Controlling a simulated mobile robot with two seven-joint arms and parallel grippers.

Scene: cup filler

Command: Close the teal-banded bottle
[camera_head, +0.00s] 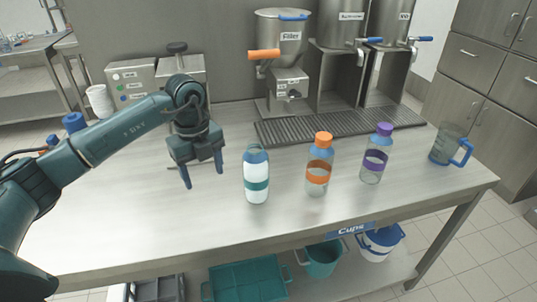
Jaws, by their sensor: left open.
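The teal-banded bottle (257,187) stands upright on the steel table, left of two other bottles. It is filled with something white, and a teal band goes around its middle. Its neck (256,153) looks blue-teal; I cannot tell for sure whether a lid sits on it. My left gripper (204,179) hangs to the left of this bottle, fingers pointing down, open and empty, apart from it. No loose teal lid can be made out. My right gripper is not in view.
An orange-capped bottle (319,165) and a purple-capped bottle (375,155) stand to the right, then a blue-handled jug (450,145). Behind are a dispenser labelled Filler (282,38) and a drip grate (335,122). A button box (131,84) stands back left. The table front is clear.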

